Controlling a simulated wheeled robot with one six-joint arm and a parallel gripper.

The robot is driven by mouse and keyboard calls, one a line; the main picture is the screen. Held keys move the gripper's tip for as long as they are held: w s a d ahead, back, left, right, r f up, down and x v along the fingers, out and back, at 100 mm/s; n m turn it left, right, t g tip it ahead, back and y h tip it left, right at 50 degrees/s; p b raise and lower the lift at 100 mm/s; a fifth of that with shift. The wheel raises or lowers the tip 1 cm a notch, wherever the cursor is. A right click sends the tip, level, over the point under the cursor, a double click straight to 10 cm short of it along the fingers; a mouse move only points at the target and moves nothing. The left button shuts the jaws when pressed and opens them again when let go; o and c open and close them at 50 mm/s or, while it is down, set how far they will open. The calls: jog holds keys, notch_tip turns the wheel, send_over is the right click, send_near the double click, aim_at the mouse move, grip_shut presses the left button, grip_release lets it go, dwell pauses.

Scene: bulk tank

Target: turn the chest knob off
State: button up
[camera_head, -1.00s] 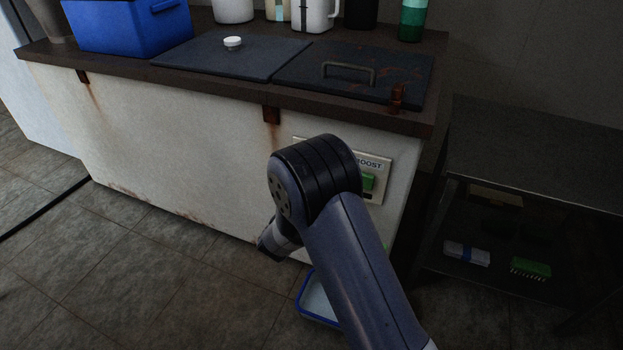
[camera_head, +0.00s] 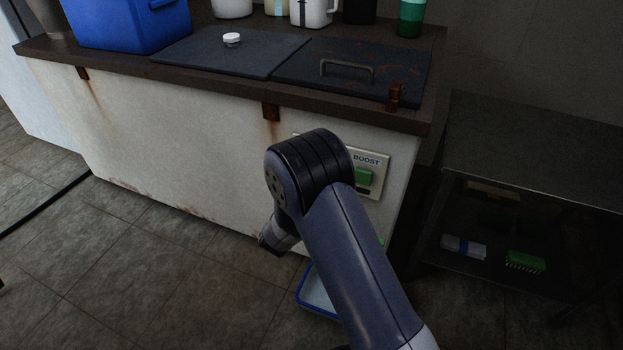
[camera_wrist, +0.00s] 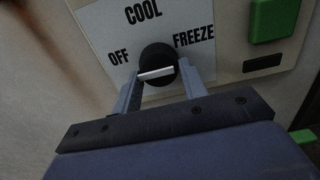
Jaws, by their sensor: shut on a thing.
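In the wrist view the chest knob (camera_wrist: 157,55) is round and black with a pale bar across its front. It sits on a white plate (camera_wrist: 100,22) marked OFF at left, COOL above and FREEZE at right. The bar lies nearly level, its right end slightly higher; I cannot tell which end is the pointer. My gripper (camera_wrist: 158,70) is shut on the knob, one finger on each side of it. In the head view my arm hides the knob and the gripper; the white chest (camera_head: 180,140) shows behind it.
A green button (camera_head: 364,177) under a BOOST label is right of my arm. The chest lids carry a white cap (camera_head: 232,39) and a handle (camera_head: 347,69). A blue box (camera_head: 125,25) stands on top. A metal shelf (camera_head: 540,135) is at right; a blue-rimmed tray (camera_head: 312,298) lies below.

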jog(key=o, duration=1)
jog(key=shift+c, duration=0.2)
jog(key=p+v, duration=0.2)
jog(key=v, duration=0.8)
jog(key=shift+s+p, duration=0.4)
jog(key=shift+a, duration=0.15)
jog(key=b+x, duration=0.3)
jog(key=x, duration=0.7)
jog(key=shift+w, duration=0.4)
jog(key=shift+m, duration=0.3)
